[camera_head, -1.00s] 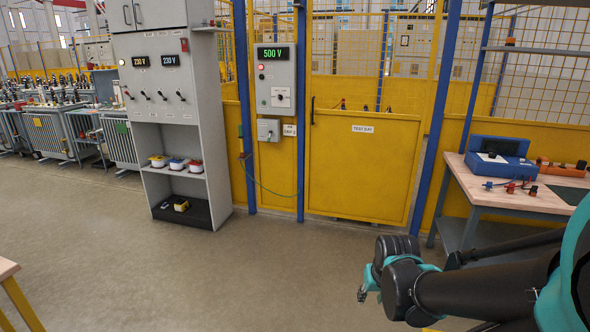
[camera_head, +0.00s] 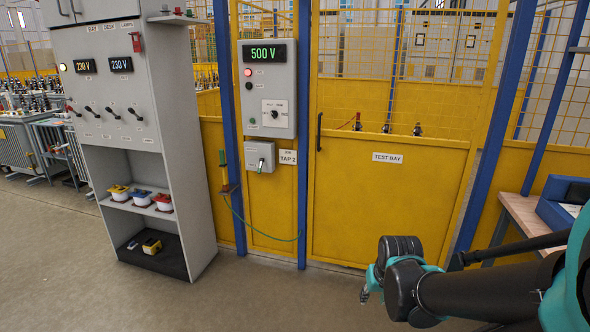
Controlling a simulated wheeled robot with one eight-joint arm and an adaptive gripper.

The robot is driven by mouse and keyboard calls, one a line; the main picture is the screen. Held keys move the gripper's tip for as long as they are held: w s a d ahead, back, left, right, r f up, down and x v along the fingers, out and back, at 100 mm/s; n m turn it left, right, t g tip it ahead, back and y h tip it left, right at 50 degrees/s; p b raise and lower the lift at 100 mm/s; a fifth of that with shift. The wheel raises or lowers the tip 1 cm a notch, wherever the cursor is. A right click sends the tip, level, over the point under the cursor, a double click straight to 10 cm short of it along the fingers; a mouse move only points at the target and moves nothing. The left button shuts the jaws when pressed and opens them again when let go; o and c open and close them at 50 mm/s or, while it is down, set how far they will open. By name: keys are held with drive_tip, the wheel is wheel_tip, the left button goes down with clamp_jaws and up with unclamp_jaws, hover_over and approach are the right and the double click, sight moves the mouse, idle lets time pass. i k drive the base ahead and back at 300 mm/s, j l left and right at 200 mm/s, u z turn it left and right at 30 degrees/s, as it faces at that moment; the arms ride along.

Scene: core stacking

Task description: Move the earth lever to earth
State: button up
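A small grey box (camera_head: 260,157) with a short lever (camera_head: 262,163) is on the yellow panel left of the test bay door. Its lettering is too small to read, so I cannot tell the lever's marked position. Above it a grey control box (camera_head: 268,88) shows 500 V, a lit red lamp and a rotary switch. A green-handled rod (camera_head: 223,168) hangs left of the small box, with a green cable (camera_head: 262,234) looping below. My gripper (camera_head: 364,296) is at the lower right, well away from the lever and mostly hidden behind my arm; its fingers are unclear.
The closed yellow test bay door (camera_head: 385,190) stands right of the lever box. A grey bay desk cabinet (camera_head: 180,130) stands at left, with a dark plinth (camera_head: 185,262) on the floor. A wooden bench (camera_head: 522,215) is at right. The floor ahead is clear.

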sight(260, 167)
drive_tip(key=i+l+u, duration=0.1)
drive_tip(key=i+u, duration=0.15)
drive_tip(key=i, duration=0.35)
drive_tip(key=i+l+u, duration=0.25)
drive_tip(key=i, duration=0.3)
drive_tip(key=i+l+u, duration=0.25)
drive_tip(key=i, duration=0.3)
drive_tip(key=i+l+u, duration=0.3)
drive_tip(key=i+l, duration=0.15)
drive_tip(key=i, duration=0.1)
